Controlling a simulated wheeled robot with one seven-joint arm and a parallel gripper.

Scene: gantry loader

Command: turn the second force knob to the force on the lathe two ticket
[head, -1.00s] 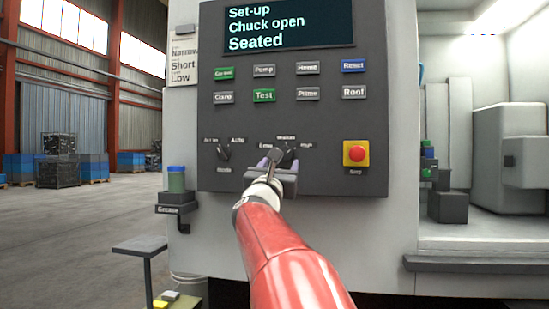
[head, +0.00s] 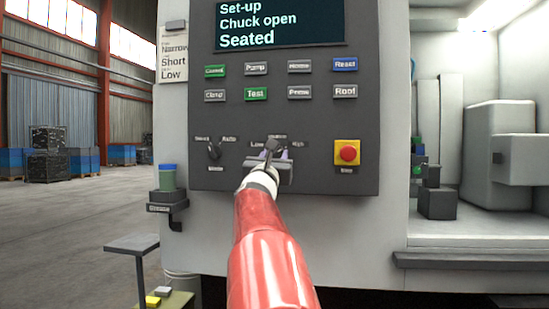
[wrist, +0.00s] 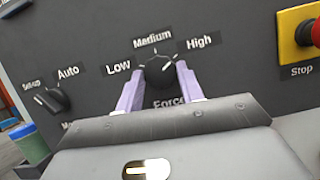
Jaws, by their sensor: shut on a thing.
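The Force knob (wrist: 159,72) is a dark round knob on the grey control panel, with Low at its left, Medium above and High at its upper right. My gripper (wrist: 160,90) is shut on it, one pale purple finger on each side. The knob's pointer is hard to read; a light mark shows at its upper right. In the head view the knob (head: 272,146) is partly hidden by my gripper (head: 270,165). A ticket (head: 173,60) left of the panel reads Short and Low below a blurred line that looks like Narrow; its heading is too small to read.
The Mode knob (wrist: 52,100) sits left of the Force knob. A red stop button (head: 347,152) on yellow is to the right. Buttons (head: 257,94) and a display (head: 278,25) reading "Set-up, Chuck open, Seated" are above. A grease pot (head: 167,177) stands at lower left.

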